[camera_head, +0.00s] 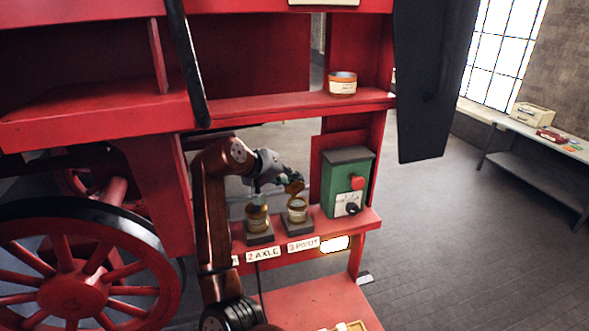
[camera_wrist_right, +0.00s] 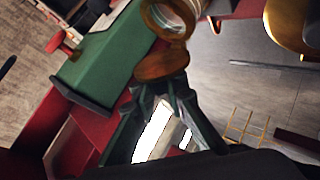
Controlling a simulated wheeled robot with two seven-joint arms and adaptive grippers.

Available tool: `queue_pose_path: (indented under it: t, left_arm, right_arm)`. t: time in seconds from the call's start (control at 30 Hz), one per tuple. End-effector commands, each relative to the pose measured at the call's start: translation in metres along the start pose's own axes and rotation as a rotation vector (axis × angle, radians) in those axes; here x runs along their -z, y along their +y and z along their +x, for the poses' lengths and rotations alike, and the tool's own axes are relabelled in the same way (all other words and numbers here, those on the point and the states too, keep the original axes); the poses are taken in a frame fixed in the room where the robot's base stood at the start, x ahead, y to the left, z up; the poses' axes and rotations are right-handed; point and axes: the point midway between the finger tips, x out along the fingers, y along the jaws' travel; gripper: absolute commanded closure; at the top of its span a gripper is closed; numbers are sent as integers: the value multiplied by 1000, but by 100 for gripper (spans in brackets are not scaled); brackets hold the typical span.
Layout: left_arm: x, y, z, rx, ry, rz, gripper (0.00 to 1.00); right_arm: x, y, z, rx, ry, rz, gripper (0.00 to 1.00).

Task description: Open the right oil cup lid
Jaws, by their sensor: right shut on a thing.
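The right oil cup (camera_head: 297,214), a glass cup with a brass rim, stands on a dark block above the label "3 PIVOT". Its brown lid (camera_head: 294,187) is tilted up off the rim. My right gripper (camera_head: 284,182) is shut on the lid's edge. In the right wrist view the fingertips (camera_wrist_right: 162,88) meet the lid (camera_wrist_right: 162,63), with the cup's ring and open mouth (camera_wrist_right: 168,16) beside it. Another oil cup (camera_head: 257,218) stands to the left above "2 AXLE", partly behind my gripper and arm. My left gripper is in neither view.
A green box (camera_head: 340,183) with a red button and black knob stands just right of the cup. A tin (camera_head: 342,84) sits on the red shelf above. A large red wheel (camera_head: 75,285) is at left. Open floor and a side table (camera_head: 540,145) lie to the right.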

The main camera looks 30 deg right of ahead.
Motion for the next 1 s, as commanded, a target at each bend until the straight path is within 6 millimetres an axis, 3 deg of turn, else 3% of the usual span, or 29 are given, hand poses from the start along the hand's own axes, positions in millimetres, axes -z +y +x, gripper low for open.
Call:
queue_pose_path:
  t: [0.03, 0.13, 0.5, 1.0]
  left_arm:
    - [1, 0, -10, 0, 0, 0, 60]
    - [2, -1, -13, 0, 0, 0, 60]
    - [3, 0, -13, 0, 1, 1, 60]
    - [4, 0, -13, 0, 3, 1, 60]
  right_arm:
    - [9, 8, -4, -8, -21, -28, 100]
    - [12, 5, 0, -4, -89, -94, 100]
    - [20, -5, 10, 15, -288, -293, 100]
    - [25, -11, 16, 24, -408, -412, 100]
